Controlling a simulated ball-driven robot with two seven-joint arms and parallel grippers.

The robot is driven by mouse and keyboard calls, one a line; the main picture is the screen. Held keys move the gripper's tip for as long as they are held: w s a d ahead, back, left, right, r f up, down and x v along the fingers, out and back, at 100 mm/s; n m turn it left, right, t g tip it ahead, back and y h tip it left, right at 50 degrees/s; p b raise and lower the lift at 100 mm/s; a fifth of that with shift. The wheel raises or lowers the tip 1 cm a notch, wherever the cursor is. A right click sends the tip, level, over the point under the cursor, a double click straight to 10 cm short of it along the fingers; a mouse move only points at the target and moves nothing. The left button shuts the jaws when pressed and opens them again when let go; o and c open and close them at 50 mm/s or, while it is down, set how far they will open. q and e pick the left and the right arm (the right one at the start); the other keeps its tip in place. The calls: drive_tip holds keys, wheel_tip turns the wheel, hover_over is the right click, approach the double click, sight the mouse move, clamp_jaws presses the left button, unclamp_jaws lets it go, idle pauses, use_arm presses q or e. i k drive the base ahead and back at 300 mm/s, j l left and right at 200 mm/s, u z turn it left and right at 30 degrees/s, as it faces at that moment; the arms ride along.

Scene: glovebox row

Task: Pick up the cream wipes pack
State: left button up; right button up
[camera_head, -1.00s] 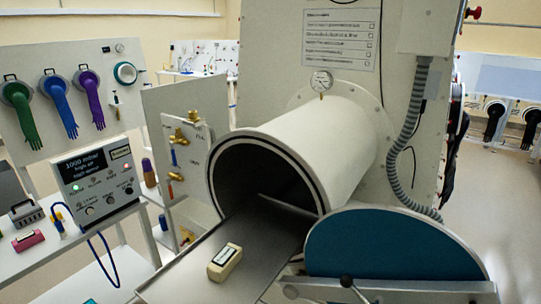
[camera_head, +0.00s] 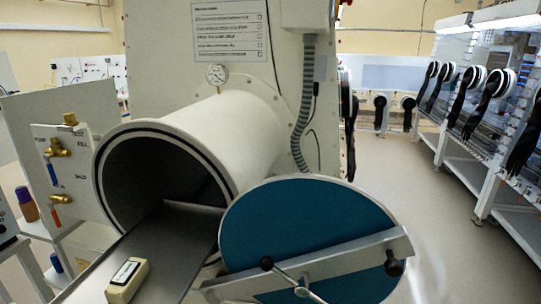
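A cream block-shaped pack (camera_head: 127,280) with a dark-edged label on top lies on the grey metal tray (camera_head: 165,246), low and left in the head view. I take it to be the wipes pack; its label is too small to read. The tray runs out of the open round mouth of a white cylindrical chamber (camera_head: 235,135). Nothing touches the pack. Neither of my grippers is in view.
The round blue door (camera_head: 300,225) with a metal bar and a knobbed handle (camera_head: 285,277) stands right of the tray. A valve panel (camera_head: 63,170) is left of the chamber. Glovebox benches (camera_head: 500,110) line the right; open floor (camera_head: 435,240) lies between.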

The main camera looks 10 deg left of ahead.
sight(123, 285)
drive_tip(key=k+j+u, duration=0.1)
drive_tip(key=u, duration=1.75)
